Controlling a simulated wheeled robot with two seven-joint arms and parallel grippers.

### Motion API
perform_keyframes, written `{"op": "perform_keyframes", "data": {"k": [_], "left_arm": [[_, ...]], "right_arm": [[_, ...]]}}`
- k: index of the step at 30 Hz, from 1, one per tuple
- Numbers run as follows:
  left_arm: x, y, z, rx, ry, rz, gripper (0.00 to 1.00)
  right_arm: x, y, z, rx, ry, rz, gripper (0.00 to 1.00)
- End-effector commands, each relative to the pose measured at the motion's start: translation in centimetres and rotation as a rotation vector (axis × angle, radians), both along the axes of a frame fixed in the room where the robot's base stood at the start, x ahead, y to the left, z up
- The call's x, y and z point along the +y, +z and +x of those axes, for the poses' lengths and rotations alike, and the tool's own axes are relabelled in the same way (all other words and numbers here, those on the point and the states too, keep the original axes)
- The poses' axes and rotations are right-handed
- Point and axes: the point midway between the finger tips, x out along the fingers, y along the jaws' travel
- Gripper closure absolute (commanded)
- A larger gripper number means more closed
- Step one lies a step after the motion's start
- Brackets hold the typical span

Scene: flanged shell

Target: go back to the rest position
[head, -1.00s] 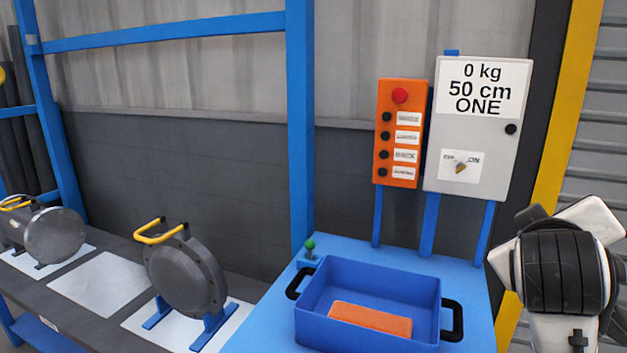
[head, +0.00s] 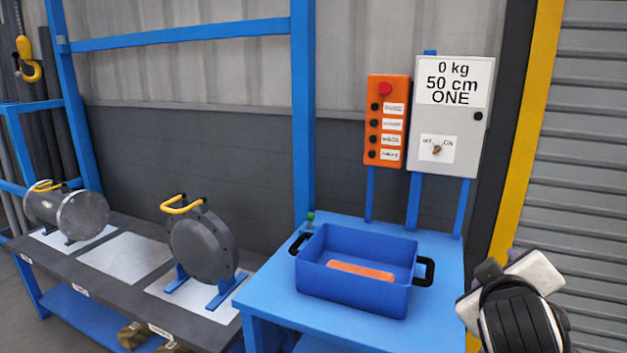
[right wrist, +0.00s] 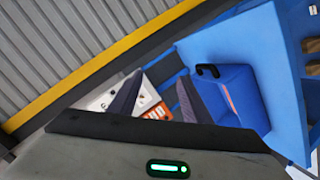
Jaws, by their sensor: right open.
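My left gripper is in neither view.
A blue bin (head: 355,292) with an orange block (head: 360,270) stands on the blue table (head: 262,300). Behind are an orange button box (head: 386,120) and a grey cabinet (head: 447,115). A flanged shell (head: 82,215) and a dark flanged part (head: 203,245) stand on the bench (head: 60,262).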

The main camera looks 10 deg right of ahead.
Motion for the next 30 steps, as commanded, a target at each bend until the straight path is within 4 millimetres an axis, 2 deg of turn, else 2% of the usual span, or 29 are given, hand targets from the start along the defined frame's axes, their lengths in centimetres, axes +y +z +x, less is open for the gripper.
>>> {"op": "perform_keyframes", "data": {"k": [1, 5, 8, 10, 12, 14, 15, 18, 21, 24, 27, 30], "left_arm": [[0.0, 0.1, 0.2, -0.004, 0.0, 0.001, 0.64], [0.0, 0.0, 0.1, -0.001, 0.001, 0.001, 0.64], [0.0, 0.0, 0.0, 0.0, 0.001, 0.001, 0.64], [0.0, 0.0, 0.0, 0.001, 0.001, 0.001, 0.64], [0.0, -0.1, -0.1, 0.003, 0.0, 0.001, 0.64], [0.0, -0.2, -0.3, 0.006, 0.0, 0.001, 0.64], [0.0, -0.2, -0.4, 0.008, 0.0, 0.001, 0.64], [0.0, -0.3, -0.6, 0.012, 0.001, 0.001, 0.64], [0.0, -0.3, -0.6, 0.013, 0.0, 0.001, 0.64], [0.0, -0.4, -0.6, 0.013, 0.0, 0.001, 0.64], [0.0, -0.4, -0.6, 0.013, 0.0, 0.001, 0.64], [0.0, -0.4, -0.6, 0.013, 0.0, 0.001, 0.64]], "right_arm": [[0.6, -2.0, 0.3, 0.022, 0.029, 0.007, 0.56], [2.8, -7.6, 0.7, 0.067, 0.116, 0.051, 0.56], [5.1, -13.6, 0.2, 0.111, 0.198, 0.117, 0.56], [7.2, -18.4, -1.1, 0.145, 0.256, 0.189, 0.56], [9.2, -23.1, -2.9, 0.174, 0.302, 0.276, 0.56], [10.9, -26.8, -5.1, 0.198, 0.332, 0.357, 0.56], [12.0, -29.2, -6.7, 0.213, 0.345, 0.416, 0.56], [14.4, -34.4, -11.5, 0.244, 0.356, 0.566, 0.56], [16.3, -38.1, -16.1, 0.262, 0.339, 0.703, 0.56], [17.4, -40.3, -19.9, 0.27, 0.311, 0.807, 0.56], [18.0, -41.5, -22.3, 0.271, 0.287, 0.871, 0.56], [18.3, -41.9, -23.2, 0.268, 0.276, 0.898, 0.56]]}}
